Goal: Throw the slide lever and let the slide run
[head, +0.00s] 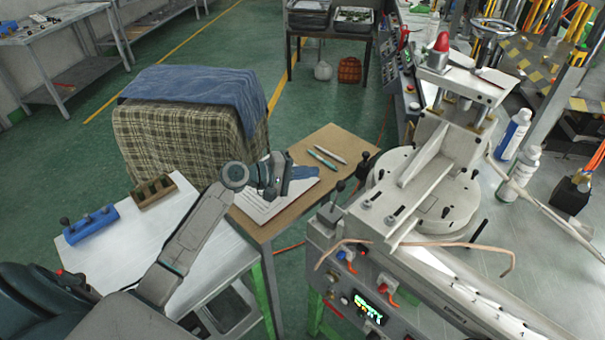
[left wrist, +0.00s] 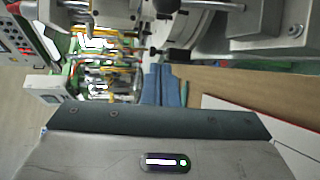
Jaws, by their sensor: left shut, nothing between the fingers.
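The wax injection machine (head: 430,185) stands at the right with a round pale table and a slide body. A black-knobbed lever (head: 363,163) rises at the machine's left edge. A second dark-knobbed lever (head: 340,190) stands lower on its front corner. I cannot tell which is the slide lever. My left gripper (head: 303,173) is shut and empty, left of both levers with a gap, above the brown board. In the left wrist view its blue fingers (left wrist: 161,86) are together, and a small black knob (left wrist: 153,51) shows just beyond them. My right gripper is not in view.
A clipboard with paper (head: 265,205) and pens (head: 325,158) lie on the brown board (head: 340,140). A blue block (head: 90,225) and a brown block (head: 153,190) sit on the white table. Copper-coloured hoses arch over the machine's front.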

